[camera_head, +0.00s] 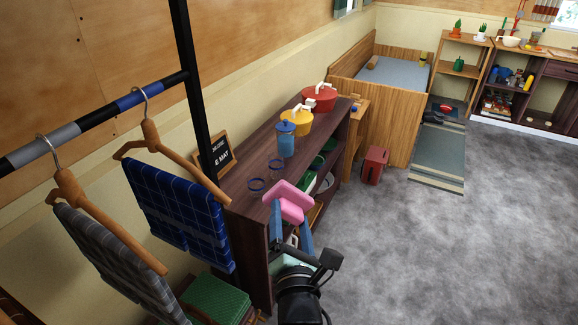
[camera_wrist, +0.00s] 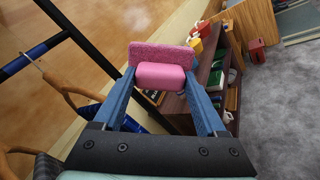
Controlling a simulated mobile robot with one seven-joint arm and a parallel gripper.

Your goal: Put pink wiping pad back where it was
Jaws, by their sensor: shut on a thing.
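The pink wiping pad (camera_head: 291,201) is held by my gripper (camera_head: 277,213) in front of the near end of the dark wood shelf unit (camera_head: 240,189). In the wrist view, my gripper's blue fingers are closed on both sides of the pad's pink block (camera_wrist: 161,76), with the textured pad plate (camera_wrist: 162,55) beyond it. The pad appears raised near the height of the shelf top. I cannot tell whether it touches the shelf unit.
A black rack post (camera_head: 190,80) and hangers with blue cloth (camera_head: 178,213) stand left. Grey floor (camera_head: 440,250) is free at right.

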